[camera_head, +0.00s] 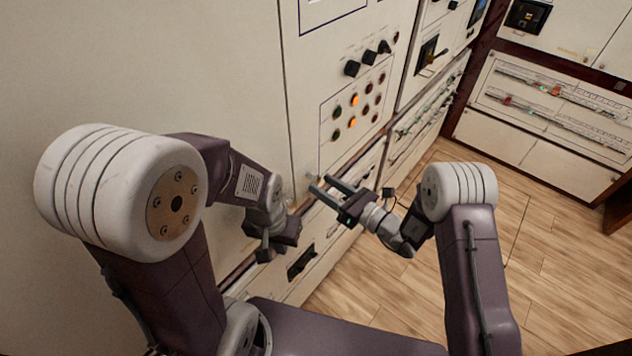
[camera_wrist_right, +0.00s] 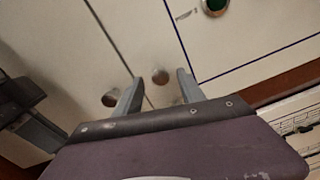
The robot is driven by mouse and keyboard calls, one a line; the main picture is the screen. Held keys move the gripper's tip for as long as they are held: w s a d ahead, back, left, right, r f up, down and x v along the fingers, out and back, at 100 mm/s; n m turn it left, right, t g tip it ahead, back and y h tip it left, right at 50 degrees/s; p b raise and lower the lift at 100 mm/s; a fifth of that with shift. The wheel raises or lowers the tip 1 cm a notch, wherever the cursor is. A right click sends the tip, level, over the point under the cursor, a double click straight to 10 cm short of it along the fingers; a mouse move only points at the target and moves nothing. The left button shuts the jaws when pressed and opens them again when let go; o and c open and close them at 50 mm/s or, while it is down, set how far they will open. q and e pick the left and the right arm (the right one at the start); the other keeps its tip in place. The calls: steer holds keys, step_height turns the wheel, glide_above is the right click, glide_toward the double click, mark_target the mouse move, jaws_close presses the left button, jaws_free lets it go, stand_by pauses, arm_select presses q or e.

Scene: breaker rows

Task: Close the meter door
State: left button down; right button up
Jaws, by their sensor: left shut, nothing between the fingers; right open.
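I cannot tell for sure which panel is the meter door. A cream panel with lamps and black knobs (camera_head: 352,70) stands flush or nearly flush beside a plain cream panel (camera_head: 200,70), with a seam between them. In the right wrist view, a round metal knob (camera_wrist_right: 160,76) shows between my open right fingertips (camera_wrist_right: 159,80); a second knob (camera_wrist_right: 110,99) lies left of the seam. In the head view, my right gripper (camera_head: 320,184) is open close to the lamp panel's lower edge; contact is unclear. My left gripper (camera_head: 268,254) is shut and empty, lower and further left.
Drawer-like lower panels with a dark recessed handle (camera_head: 301,262) run below. More cabinets with breaker rows (camera_head: 550,90) stand at the right. The wooden floor (camera_head: 540,240) is clear at the right.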

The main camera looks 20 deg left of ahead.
steer(key=b+v, duration=0.1)
steer(key=v, duration=0.4)
steer(key=shift+s+d, duration=0.15)
steer(key=shift+d, duration=0.1)
steer(key=shift+d+r, duration=0.1)
